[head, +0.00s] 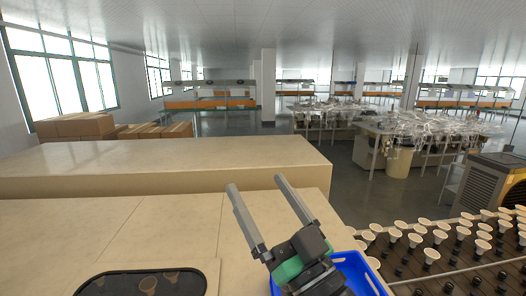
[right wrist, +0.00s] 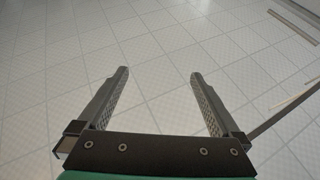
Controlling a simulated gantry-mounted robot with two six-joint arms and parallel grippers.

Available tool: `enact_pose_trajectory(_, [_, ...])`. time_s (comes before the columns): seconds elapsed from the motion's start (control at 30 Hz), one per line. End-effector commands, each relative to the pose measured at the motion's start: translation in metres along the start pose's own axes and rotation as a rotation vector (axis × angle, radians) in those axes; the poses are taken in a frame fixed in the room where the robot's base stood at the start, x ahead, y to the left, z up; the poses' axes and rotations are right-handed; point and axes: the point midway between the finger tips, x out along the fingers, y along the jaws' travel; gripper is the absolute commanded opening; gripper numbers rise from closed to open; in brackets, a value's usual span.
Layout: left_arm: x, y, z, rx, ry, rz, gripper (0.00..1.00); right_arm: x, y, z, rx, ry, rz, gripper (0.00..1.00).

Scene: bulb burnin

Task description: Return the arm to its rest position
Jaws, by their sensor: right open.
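My right gripper (head: 257,202) is raised in the lower middle of the head view, its two grey fingers spread wide with nothing between them. It stands in front of the beige worktop and above the blue bin (head: 360,277). My left gripper is in neither view.
A rack (head: 462,262) with several white bulbs stands at the lower right. A dark tray (head: 100,281) with bulbs in it is at the bottom left on the beige worktop (head: 150,225). A raised beige block (head: 170,170) lies behind. The worktop's middle is clear.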

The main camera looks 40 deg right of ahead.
Motion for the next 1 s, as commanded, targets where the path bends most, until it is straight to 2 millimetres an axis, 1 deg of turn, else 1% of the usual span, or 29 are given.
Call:
enact_pose_trajectory(0.03, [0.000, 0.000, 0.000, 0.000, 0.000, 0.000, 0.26, -0.002, -0.025, -0.043, 0.016, 0.098, -0.063, 1.00])
enact_pose_trajectory(0.1, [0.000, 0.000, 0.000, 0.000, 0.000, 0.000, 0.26, -0.010, -0.049, -0.087, 0.028, 0.202, -0.128, 1.00])
enact_pose_trajectory(0.2, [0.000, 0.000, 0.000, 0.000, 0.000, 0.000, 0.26, -0.021, -0.067, -0.125, 0.039, 0.292, -0.181, 1.00])
enact_pose_trajectory(0.23, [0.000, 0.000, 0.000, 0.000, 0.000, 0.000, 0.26, -0.023, -0.070, -0.131, 0.042, 0.307, -0.190, 1.00])
enact_pose_trajectory(0.33, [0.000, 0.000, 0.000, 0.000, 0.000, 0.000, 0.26, -0.026, -0.073, -0.138, 0.043, 0.326, -0.200, 1.00])
enact_pose_trajectory(1.0, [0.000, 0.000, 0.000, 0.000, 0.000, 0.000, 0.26, -0.025, -0.072, -0.136, 0.042, 0.319, -0.197, 1.00])
